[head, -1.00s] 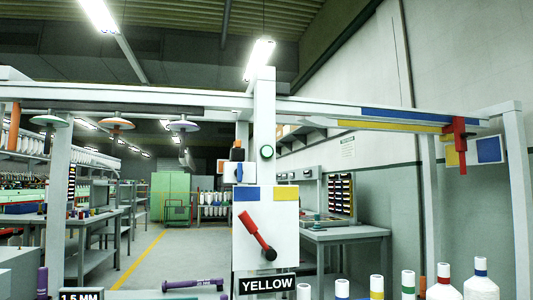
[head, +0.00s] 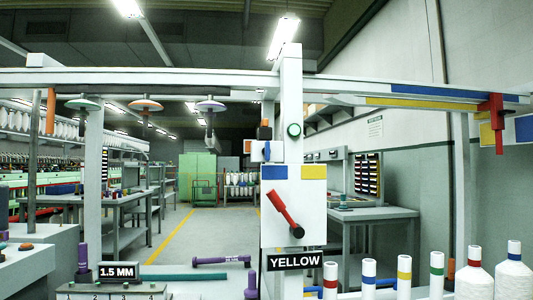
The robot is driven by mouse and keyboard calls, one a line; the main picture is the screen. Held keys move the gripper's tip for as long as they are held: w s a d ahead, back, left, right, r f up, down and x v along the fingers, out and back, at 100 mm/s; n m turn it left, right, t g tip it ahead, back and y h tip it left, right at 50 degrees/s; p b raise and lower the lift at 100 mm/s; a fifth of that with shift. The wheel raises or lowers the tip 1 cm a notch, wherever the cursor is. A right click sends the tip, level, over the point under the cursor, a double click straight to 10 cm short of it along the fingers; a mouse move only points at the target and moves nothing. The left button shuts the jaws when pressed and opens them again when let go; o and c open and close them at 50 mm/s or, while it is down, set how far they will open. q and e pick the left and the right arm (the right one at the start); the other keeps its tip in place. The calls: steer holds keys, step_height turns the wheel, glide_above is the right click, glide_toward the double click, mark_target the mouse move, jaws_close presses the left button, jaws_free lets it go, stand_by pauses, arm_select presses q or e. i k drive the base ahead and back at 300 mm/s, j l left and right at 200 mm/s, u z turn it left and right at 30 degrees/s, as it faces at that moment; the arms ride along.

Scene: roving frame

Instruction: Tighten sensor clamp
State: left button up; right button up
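Neither of my grippers shows in the head view. No part is labelled as the sensor clamp, so I cannot tell for sure which one it is. A small white block (head: 262,151) with an orange and black top sits on the left side of the central post (head: 291,110). A red clamp-like bracket (head: 495,122) hangs on the right end of the upper rail. A red lever (head: 283,209) slants down to a dark pivot on the white panel (head: 275,235), which carries a blue and a yellow square.
A "YELLOW" sign (head: 297,262) is under the panel. Several banded white cylinders (head: 404,275) and two bottles (head: 474,280) stand at lower right. A "1.5 MM" sign (head: 118,272), a numbered block (head: 100,292) and a purple-ended bar (head: 222,262) are at lower left. An open aisle lies behind.

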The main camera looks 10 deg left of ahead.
mark_target(265, 151)
steer(key=i+l+u, duration=0.2)
steer(key=i, duration=0.3)
steer(key=i+l+u, duration=0.25)
steer(key=i, duration=0.2)
steer(key=u, duration=0.1)
